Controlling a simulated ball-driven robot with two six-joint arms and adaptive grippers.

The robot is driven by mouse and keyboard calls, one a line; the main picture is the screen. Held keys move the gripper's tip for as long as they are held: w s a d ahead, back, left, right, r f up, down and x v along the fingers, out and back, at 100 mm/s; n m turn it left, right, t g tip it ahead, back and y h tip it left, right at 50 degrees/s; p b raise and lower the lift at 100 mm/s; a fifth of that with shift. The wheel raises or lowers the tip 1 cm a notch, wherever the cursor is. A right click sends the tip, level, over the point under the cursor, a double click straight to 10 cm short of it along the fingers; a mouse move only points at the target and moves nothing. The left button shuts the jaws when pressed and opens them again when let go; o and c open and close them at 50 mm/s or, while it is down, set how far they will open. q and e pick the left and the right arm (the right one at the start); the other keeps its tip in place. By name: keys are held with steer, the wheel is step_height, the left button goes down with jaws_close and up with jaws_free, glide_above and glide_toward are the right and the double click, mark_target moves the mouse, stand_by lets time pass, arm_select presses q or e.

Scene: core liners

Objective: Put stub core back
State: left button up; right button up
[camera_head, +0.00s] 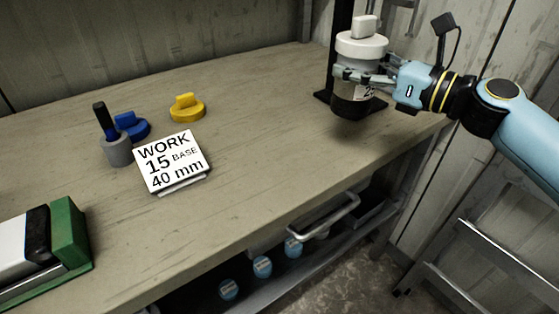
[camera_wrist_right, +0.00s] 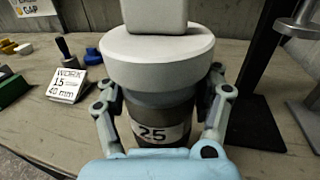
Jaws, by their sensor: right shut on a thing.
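A dark cylinder (camera_head: 349,106) with a broad white cap and a white block on top is upright at the back right of the bench. It bears a white label reading "25", clear in the wrist view (camera_wrist_right: 160,133). My right gripper (camera_head: 358,77) is shut around it, one finger on each side below the cap in the wrist view. It is just in front of a black stand; I cannot tell whether its bottom touches the bench. My left gripper is not in view. No separate piece is plainly a stub core.
A sign (camera_head: 172,160) reads "WORK 15 BASE 40 mm". Near it are a grey cup with a black rod (camera_head: 117,150), a blue piece (camera_head: 132,126) and a yellow piece (camera_head: 187,108). A green block (camera_head: 69,236) is front left. The bench middle (camera_head: 262,130) is clear.

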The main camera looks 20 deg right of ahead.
steer(key=shift+w+d+r, duration=0.5)
steer(key=shift+r, duration=0.2)
steer(key=shift+w+d+r, duration=0.1)
steer(key=shift+w+r, duration=0.05)
steer(key=shift+w, duration=0.05)
steer(key=shift+a, duration=0.3)
steer(key=shift+w+a+f+b, duration=0.1)
steer(key=shift+a+f+b, duration=0.35)
steer(key=shift+a+f, duration=2.3)
steer(key=shift+w+a+f+b, duration=0.1)
steer(key=shift+a+f+b, duration=0.35)
steer(key=shift+a+f, duration=2.25)
steer(key=shift+a+r, duration=0.15)
steer(key=o, duration=1.2)
steer(key=shift+f, duration=0.2)
